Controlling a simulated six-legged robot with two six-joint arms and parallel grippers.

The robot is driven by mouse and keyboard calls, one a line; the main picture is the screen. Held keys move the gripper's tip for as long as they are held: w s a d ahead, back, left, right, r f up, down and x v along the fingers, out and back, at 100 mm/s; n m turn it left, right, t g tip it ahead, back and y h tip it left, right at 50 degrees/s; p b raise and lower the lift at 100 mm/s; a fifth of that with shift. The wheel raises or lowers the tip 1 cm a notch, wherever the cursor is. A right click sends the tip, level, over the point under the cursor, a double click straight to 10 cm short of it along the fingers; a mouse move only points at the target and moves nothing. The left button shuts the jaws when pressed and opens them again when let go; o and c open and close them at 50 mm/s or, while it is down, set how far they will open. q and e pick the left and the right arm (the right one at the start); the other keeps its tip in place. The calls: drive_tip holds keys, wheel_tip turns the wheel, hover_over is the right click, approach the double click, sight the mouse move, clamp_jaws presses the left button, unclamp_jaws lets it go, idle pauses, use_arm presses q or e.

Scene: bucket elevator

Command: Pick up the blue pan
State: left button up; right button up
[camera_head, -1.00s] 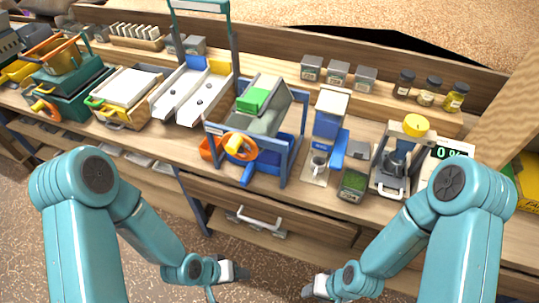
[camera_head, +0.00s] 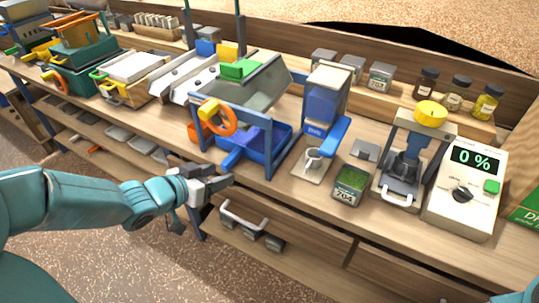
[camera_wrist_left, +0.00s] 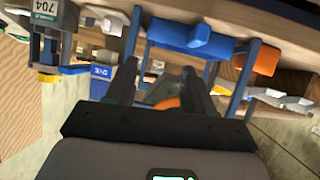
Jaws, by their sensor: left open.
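The blue pan (camera_head: 264,151) sits low inside the blue frame of the bucket elevator, on the wooden bench. Its blue handle (camera_head: 236,156) points toward the front edge. My left gripper (camera_head: 222,180) is open and empty, in front of the bench edge just below the handle and apart from it. In the left wrist view, the pan (camera_wrist_left: 172,33) shows at the top, beyond the open fingers of the left gripper (camera_wrist_left: 160,88). My right gripper is out of view.
An orange handwheel (camera_head: 218,118) is on the elevator's front left. Drawers (camera_head: 250,225) lie below the bench top.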

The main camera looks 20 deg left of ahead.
use_arm(q)
drive_tip(key=s+a+t+y+b, duration=0.1)
drive_tip(key=a+y+b, duration=0.1)
drive_tip(key=a, duration=0.2)
drive_tip(key=b, duration=0.4)
approach(232, 154)
drive_tip(key=shift+n, duration=0.4)
drive_tip(key=x, duration=0.4)
drive_tip(key=shift+d+f, duration=0.1)
drive_tip(key=shift+f, duration=0.2)
drive_tip(key=x, duration=0.6)
drive_tip(key=shift+w+b, duration=0.15)
drive_tip(key=shift+b, duration=0.15)
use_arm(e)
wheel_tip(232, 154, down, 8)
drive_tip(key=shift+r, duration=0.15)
use_arm(q)
clamp_jaws()
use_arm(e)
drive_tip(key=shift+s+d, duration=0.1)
use_arm(q)
drive_tip(key=shift+r, duration=0.2)
